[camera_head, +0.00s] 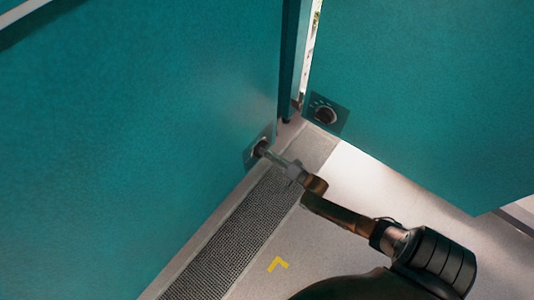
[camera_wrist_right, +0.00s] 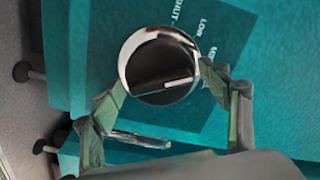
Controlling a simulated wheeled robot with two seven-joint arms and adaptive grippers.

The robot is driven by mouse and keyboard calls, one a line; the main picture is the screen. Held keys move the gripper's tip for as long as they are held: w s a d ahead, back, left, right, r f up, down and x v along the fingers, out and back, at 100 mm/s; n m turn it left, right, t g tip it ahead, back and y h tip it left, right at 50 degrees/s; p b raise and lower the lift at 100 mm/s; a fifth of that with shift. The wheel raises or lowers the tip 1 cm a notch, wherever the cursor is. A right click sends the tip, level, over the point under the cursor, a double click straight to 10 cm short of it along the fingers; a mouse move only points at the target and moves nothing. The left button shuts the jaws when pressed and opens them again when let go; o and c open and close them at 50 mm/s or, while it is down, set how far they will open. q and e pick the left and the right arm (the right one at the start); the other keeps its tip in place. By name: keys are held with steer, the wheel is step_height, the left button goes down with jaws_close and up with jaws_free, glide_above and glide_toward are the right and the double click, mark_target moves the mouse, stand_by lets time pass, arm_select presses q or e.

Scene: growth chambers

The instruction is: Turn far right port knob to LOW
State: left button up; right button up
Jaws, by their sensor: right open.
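A round knob (camera_wrist_right: 158,66) with a silver rim and dark face fills the middle of the right wrist view. It sits on a dark label plate (camera_wrist_right: 215,35) printed with SHUT, LOW and another word partly hidden. The light mark on the knob points right, away from LOW; the label there is hidden by a finger. My right gripper (camera_wrist_right: 165,82) is open, one finger on each side of the knob; I cannot tell whether they touch it. In the head view, my right gripper (camera_head: 266,151) reaches the knob plate (camera_head: 249,153) on the left teal panel. My left gripper is out of view.
A second knob (camera_head: 325,116) is on the right teal panel (camera_head: 420,90). A dark grate (camera_head: 225,240) runs along the foot of the left teal panel (camera_head: 140,130). A yellow corner mark (camera_head: 277,264) is on the pale surface beside it.

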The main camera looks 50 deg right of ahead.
steer(key=shift+c, duration=0.3)
steer(key=c, duration=0.9)
steer(key=shift+n, duration=1.1)
steer(key=shift+n+p, duration=0.45)
steer(key=shift+n, duration=1.05)
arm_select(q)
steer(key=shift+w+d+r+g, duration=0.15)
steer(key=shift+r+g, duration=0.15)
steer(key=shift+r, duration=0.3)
arm_select(e)
steer(key=shift+s+n, duration=0.1)
steer(key=shift+n, duration=0.2)
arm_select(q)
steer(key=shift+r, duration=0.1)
